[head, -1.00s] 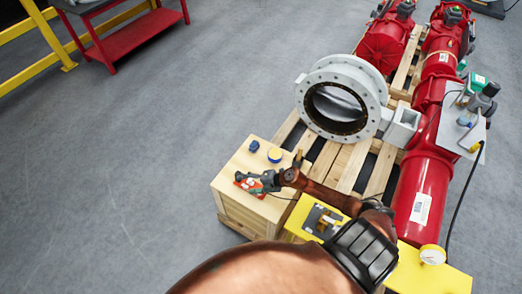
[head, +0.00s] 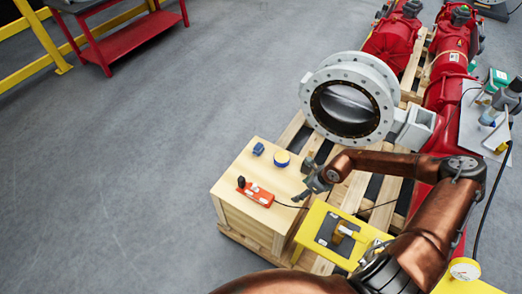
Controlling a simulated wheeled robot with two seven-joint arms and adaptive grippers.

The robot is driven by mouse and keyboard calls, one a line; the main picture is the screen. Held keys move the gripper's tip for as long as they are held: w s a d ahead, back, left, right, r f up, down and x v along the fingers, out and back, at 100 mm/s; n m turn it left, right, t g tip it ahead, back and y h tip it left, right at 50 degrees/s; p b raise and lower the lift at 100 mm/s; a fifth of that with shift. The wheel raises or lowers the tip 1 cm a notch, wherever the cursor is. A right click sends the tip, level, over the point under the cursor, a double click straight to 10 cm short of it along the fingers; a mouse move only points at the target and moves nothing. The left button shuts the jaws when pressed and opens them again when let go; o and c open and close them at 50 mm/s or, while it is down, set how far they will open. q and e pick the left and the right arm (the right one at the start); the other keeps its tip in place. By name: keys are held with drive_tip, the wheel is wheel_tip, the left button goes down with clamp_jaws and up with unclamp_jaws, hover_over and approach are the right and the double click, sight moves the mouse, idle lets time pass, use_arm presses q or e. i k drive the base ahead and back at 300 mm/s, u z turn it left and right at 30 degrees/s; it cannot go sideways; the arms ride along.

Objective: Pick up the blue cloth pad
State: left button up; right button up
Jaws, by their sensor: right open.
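A small blue pad (head: 258,149) lies on top of the wooden crate (head: 243,172), near its far left edge. My right gripper (head: 303,180) is open and empty at the crate's right edge. It is to the right of the pad and nearer, clearly apart from it. My left gripper is not in view.
An orange-red handheld device (head: 256,192) with a cable lies nearer on the crate. A yellow stand (head: 318,221) is at the right. A large grey flanged valve (head: 348,105) sits behind on a pallet.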

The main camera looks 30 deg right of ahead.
sight(259, 148)
drive_tip(key=i, duration=1)
